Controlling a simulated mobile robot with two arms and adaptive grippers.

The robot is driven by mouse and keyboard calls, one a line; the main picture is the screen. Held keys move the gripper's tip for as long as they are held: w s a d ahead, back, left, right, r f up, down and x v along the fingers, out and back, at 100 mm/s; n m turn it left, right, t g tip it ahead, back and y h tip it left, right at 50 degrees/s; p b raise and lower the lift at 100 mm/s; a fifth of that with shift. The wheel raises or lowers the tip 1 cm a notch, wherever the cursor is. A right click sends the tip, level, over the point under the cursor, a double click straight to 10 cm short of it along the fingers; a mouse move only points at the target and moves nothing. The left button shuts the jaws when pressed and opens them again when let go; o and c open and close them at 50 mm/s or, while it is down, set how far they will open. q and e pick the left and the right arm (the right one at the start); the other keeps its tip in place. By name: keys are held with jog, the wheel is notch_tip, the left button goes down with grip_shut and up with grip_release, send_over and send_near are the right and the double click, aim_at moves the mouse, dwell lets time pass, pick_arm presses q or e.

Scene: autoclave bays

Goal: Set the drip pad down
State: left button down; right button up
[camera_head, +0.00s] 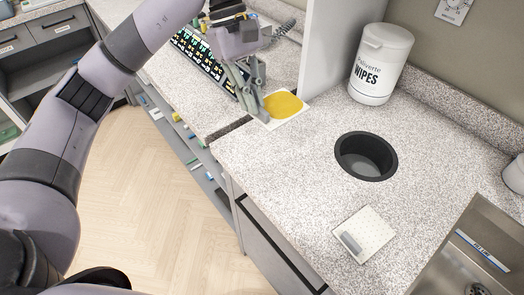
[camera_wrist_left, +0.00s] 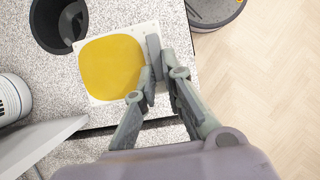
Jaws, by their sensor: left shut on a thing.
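The drip pad, a thin white square with a large yellow patch (camera_head: 283,106) and a grey tab along one side, is at the left end of the near counter. My left gripper (camera_head: 252,103) comes down from above and is shut on the grey tab. In the left wrist view the yellow patch (camera_wrist_left: 112,67) faces the camera, and the tab (camera_wrist_left: 153,48) sits between the fingertips (camera_wrist_left: 160,76). The pad is over or on the speckled counter (camera_head: 300,150); I cannot tell whether it touches. My right gripper is not in view.
A black round bin opening (camera_head: 366,157) is set in the counter. A white wipes tub (camera_head: 380,64) stands by the wall. A white plate with a grey tab (camera_head: 363,234) lies nearer, beside the steel sink (camera_head: 480,250). A white upright panel (camera_head: 332,45) stands behind the pad.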

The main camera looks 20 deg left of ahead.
pick_arm(q)
notch_tip(320, 180, down, 11)
jog(key=shift+r+p, duration=0.1)
jog(key=shift+p, duration=0.8)
notch_tip(320, 180, down, 4)
jog(key=shift+r+p, duration=0.2)
jog(key=shift+p, duration=0.25)
jog(key=shift+f, duration=0.5)
jog(key=shift+f, duration=0.15)
jog(key=c, duration=1.7)
grip_release()
